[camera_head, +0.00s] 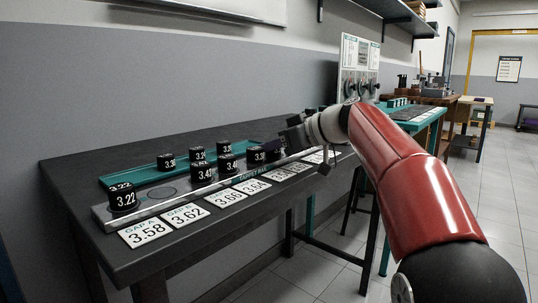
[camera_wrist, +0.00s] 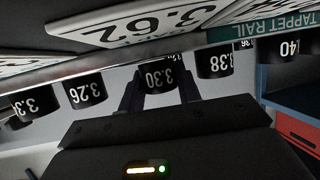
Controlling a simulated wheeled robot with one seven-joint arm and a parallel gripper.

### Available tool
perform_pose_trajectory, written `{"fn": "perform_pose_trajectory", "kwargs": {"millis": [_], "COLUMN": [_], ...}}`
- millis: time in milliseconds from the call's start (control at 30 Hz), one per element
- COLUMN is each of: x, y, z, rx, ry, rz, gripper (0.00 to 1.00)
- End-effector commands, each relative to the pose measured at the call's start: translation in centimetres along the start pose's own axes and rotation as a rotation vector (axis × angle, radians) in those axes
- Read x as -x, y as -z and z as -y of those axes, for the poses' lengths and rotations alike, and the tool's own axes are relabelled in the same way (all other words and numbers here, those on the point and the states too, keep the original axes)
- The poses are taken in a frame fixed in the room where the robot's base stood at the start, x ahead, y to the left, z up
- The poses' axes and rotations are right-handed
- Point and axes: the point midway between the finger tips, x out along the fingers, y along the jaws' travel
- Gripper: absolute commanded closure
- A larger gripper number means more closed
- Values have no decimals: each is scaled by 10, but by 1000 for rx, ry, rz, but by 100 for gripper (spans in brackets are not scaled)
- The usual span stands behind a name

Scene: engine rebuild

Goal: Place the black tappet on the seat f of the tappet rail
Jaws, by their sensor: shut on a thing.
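The tappet rail (camera_head: 103,212) is a long grey bar along the front of the dark bench. My gripper (camera_head: 283,143) is over its far part and hides some of it. In the wrist view, which is upside down, my gripper (camera_wrist: 160,88) is shut on a black tappet marked 3.30 (camera_wrist: 159,80). This tappet is at the rail, between tappets marked 3.38 (camera_wrist: 214,64) and 3.26 (camera_wrist: 85,93). I cannot tell whether it touches its seat. The letter of seat f is not readable.
Black tappets marked 3.22 (camera_head: 123,198) and 3.47 (camera_head: 203,174) stand on the rail, with empty round seats between them. A teal tray (camera_head: 135,179) with more tappets lies behind. White number plates (camera_head: 145,233) line the bench front.

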Motion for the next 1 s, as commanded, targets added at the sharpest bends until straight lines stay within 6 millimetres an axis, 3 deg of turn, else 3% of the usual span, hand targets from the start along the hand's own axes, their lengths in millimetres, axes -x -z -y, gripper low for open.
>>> {"fn": "perform_pose_trajectory", "kwargs": {"millis": [367, 400, 433, 800, 1000], "x": [-1, -1, -1, 1, 36], "y": [-4, -3, -3, 3, 1], "z": [0, 0, 0, 0, -1], "rx": [1, 1, 1, 1, 1], "ry": [-1, -1, -1, 0, -5], "rz": [-1, 0, 0, 0, -2], "gripper": [93, 61, 57, 57, 57]}}
